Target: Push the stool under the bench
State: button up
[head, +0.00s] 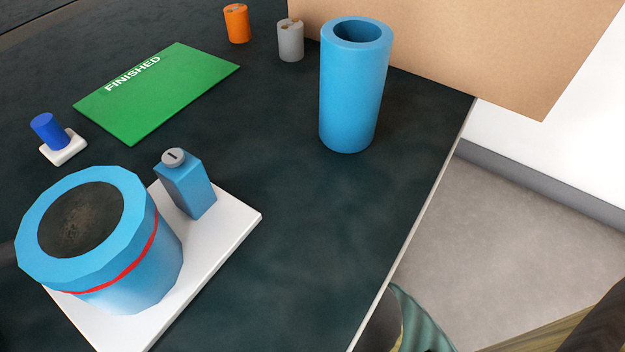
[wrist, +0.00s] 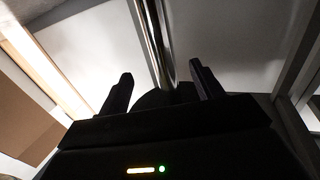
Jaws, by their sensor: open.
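The bench (head: 310,220) is a dark-topped worktop with a pale edge, seen from above in the head view. I cannot make out the stool for sure. A teal-green and grey rounded shape (head: 422,318) shows in part past the bench's right edge, at the bottom of the head view; I cannot tell what it is. In the wrist view my gripper (wrist: 160,70) has its two dark fingers apart. A shiny metal pole (wrist: 153,35) and a dark rounded shape (wrist: 165,97) show between and beyond them; I cannot tell whether the fingers touch either.
On the bench stand a large blue pot (head: 130,270) and blue bottle (head: 190,190) on a white board (head: 225,228), a tall blue cylinder (head: 352,95) and a green FINISHED mat (head: 165,95). A cardboard-brown panel (head: 460,45) rises behind. Grey floor (head: 510,240) is open at right.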

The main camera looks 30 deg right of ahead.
jog(key=a, duration=0.3)
jog(key=shift+s+p, duration=0.2)
jog(key=shift+p, duration=0.1)
